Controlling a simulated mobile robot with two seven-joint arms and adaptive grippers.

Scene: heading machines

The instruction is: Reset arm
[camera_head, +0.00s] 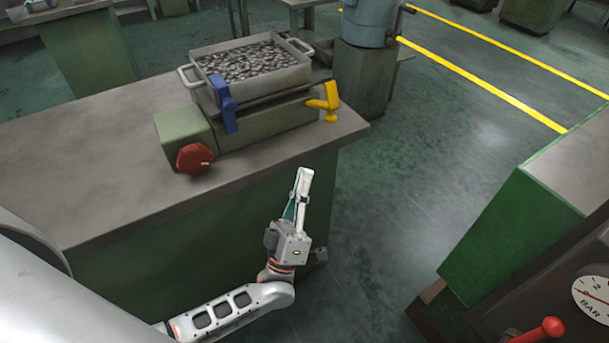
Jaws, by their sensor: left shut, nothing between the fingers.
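My left gripper (301,186) is in front of the near side of the green bench, below its top edge and near its right end. Its fingers point up in the picture and are shut with nothing between them. My left forearm shows at the bottom. It is apart from the tray and the fixture on the bench. My right gripper is not in view.
A metal tray (296,76) full of small metal parts sits on a green fixture (262,126) on the bench (90,190). The fixture has a red knob (194,158), a blue lever (223,104) and a yellow handle (329,103). Open floor (420,160) lies right, before another machine (510,238).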

